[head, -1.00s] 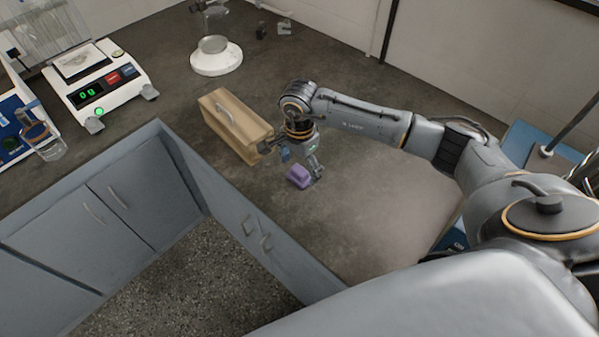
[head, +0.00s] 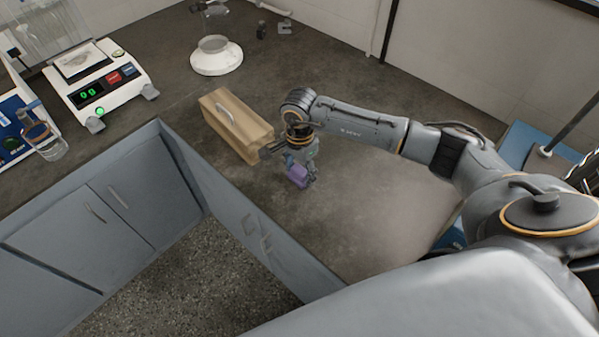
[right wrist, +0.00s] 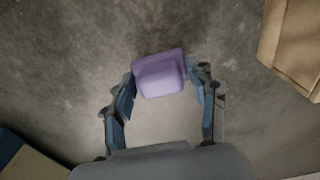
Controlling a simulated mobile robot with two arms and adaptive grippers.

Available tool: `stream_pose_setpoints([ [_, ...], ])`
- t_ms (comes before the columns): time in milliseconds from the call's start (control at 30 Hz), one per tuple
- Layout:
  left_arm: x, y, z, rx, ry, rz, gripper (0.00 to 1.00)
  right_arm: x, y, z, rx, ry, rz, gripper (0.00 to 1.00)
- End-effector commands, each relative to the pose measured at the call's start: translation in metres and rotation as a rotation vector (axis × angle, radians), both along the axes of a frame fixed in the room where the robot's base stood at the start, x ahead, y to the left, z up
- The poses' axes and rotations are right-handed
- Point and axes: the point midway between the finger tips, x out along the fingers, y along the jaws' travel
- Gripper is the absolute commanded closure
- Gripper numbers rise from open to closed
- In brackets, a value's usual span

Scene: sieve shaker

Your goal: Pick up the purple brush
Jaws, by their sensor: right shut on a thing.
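The purple brush (head: 298,177) is on the dark worktop in the head view, in front of the wooden box. My right gripper (head: 300,172) is down at it, with its fingers on either side. In the right wrist view the purple brush (right wrist: 160,75) lies between the two blue fingertips of my right gripper (right wrist: 160,90), which is shut on it. Whether the brush touches the worktop I cannot tell. My left gripper does not show.
The wooden box (head: 236,125) with a handle stands close beside my right gripper; its edge shows in the right wrist view (right wrist: 295,45). A balance (head: 100,85) and a round white-based stand (head: 216,57) are farther back. The worktop's front edge is near.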

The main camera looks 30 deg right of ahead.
Motion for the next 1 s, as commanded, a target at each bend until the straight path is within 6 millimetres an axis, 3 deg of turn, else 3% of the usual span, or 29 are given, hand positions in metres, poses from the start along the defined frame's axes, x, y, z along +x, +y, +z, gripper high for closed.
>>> stream_pose_setpoints([
  [167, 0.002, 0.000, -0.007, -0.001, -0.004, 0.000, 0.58, 0.001, -0.001, 0.009, 0.000, -0.003, 0.001, 0.75],
  [300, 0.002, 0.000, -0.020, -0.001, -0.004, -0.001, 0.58, 0.002, 0.000, 0.029, 0.000, -0.009, 0.002, 0.75],
  [600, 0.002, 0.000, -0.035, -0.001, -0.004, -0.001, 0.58, -0.018, 0.048, 0.089, 0.001, -0.008, 0.007, 0.75],
  [800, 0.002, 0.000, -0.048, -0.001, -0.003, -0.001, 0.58, -0.035, 0.089, 0.107, 0.002, -0.004, 0.008, 0.75],
  [1000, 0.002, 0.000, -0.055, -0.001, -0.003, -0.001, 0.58, -0.047, 0.115, 0.121, 0.001, -0.003, 0.004, 0.75],
])
